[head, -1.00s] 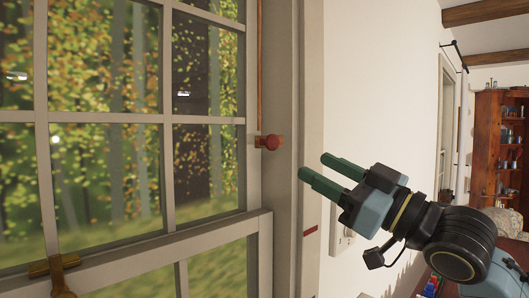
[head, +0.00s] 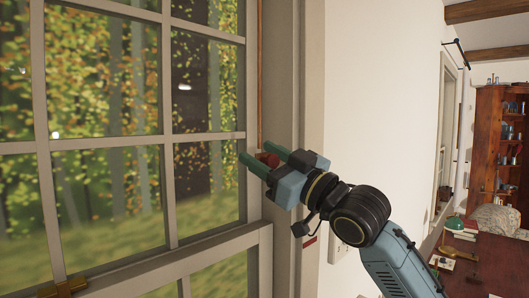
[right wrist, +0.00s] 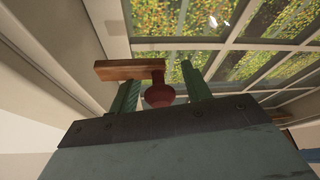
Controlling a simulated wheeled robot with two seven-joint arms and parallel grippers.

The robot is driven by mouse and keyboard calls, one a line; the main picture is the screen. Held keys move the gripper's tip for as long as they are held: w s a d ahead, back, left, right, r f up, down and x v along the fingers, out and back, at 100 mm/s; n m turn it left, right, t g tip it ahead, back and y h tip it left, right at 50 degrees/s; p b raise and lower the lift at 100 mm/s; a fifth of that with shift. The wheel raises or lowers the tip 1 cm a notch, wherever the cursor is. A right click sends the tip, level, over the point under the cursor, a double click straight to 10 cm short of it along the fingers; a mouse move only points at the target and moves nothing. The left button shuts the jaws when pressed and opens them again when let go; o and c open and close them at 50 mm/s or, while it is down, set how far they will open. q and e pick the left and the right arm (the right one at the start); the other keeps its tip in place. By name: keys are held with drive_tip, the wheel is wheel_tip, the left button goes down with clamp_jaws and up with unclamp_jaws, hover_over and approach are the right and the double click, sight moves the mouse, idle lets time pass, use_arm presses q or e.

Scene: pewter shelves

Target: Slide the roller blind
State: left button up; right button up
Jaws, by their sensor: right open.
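A dark red round knob (head: 269,158) is at the right side of the window frame, at the lower end of a thin reddish-brown vertical strip (head: 261,80). My right gripper (head: 253,151) is open, with its two green fingers reaching toward the window around the knob. In the right wrist view the knob (right wrist: 160,94) shows between the open fingers, apart from both as far as I can see. A brown wooden bar (right wrist: 128,70) lies just behind the knob there. The head view partly hides the knob behind the fingers. My left gripper is out of view.
The paned window (head: 105,180) fills the left, with a brass latch (head: 66,289) low on its sash. A white wall (head: 380,90) is to the right. Farther right are a desk (head: 490,262) with a green lamp and a wooden shelf cabinet (head: 492,140).

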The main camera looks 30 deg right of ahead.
drive_tip(key=shift+c, duration=0.3)
clamp_jaws()
drive_tip(key=shift+f, duration=0.15)
